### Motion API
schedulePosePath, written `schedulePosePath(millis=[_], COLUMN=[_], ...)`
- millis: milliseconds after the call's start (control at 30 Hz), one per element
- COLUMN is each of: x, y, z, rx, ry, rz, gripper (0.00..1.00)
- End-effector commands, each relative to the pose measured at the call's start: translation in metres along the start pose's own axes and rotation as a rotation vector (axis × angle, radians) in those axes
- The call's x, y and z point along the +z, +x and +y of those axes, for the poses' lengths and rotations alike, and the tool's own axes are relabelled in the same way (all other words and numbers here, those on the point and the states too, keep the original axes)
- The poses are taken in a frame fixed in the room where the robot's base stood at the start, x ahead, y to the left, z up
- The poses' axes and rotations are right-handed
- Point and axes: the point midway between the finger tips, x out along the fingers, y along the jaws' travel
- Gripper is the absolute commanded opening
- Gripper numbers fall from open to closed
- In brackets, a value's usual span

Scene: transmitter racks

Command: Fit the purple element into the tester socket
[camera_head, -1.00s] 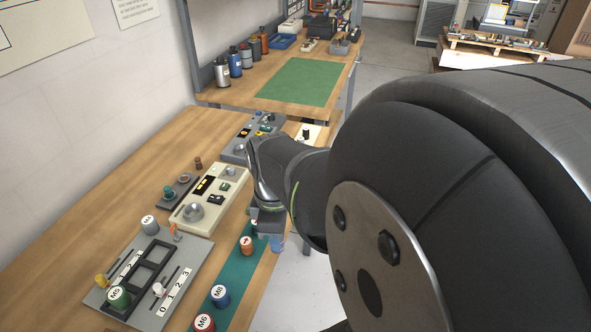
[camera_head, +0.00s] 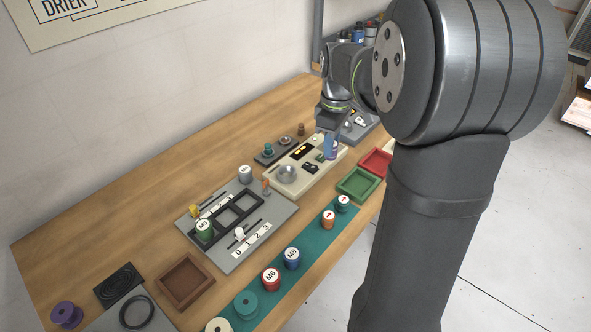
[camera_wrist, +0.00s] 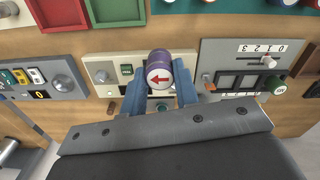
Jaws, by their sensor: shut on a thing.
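My gripper (camera_wrist: 158,92) has blue fingers and is shut on the purple element (camera_wrist: 160,68), a purple cylinder whose pale end bears a red arrow. In the head view my gripper (camera_head: 331,143) is low over the right part of the cream tester box (camera_head: 274,187). The tester also shows in the wrist view (camera_wrist: 103,73), behind the held element. The tester socket cannot be made out clearly, and I cannot tell whether the element touches the box.
A grey panel (camera_head: 262,222) with a black frame and sliders lies left of the tester. A green tray (camera_head: 357,186) and a red tray (camera_head: 378,162) lie to its right. Several labelled cylinders stand on the teal strip (camera_head: 318,238). A purple spool (camera_head: 66,314) is at the far left.

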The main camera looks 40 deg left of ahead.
Motion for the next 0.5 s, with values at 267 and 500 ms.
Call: schedulePosePath(millis=[267,500], x=[-0.044,-0.096], y=[0.024,0.056], z=[-0.004,-0.013], rx=[-0.003,-0.001], ry=[-0.006,-0.004], rz=[-0.002,-0.001], gripper=[0.02,0.02])
